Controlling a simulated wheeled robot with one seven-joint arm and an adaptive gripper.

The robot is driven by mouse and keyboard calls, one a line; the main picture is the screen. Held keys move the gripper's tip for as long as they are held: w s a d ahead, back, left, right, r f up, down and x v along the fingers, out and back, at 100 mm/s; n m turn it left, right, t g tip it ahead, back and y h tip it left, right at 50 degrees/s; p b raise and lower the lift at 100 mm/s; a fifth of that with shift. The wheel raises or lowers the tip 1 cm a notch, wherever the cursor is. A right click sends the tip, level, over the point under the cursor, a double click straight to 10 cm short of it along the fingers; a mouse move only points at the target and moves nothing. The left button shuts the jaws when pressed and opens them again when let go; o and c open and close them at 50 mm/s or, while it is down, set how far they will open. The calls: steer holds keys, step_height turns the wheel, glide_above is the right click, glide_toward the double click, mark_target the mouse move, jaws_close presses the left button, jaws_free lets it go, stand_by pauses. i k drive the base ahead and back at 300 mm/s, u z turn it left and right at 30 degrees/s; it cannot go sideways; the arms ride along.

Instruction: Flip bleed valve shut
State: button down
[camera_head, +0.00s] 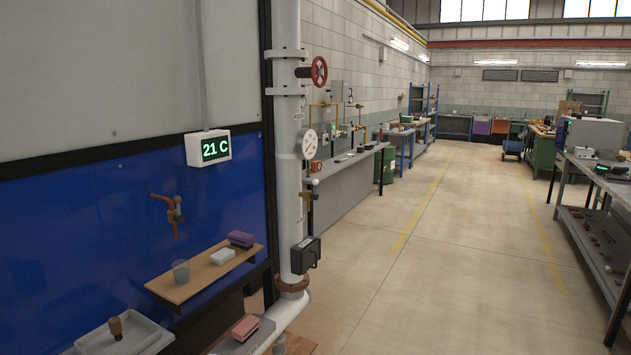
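A white vertical pipe (289,215) stands left of the middle. A small brass valve (307,196) sticks out of its right side, with a pale knob (315,182) just above it. It is too small to tell its lever position surely. A red handwheel (319,71) and a round white gauge (309,143) are higher on the pipe. A brown tap-like fitting (172,212) is on the blue panel to the left. No label shows which fitting is the bleed valve. My gripper is not in view.
A dark box (305,255) is fixed low on the pipe. A wooden shelf (190,289) with a cup and blocks juts from the blue panel (60,235), above a grey basin (130,340). Benches line both sides; the floor (450,260) between them is clear.

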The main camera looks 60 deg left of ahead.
mark_target(314, 196)
steer(key=u, duration=0.65)
steer(key=i, duration=1.1)
steer(key=u, duration=1.6)
steer(key=i, duration=0.55)
steer(key=u, duration=0.5)
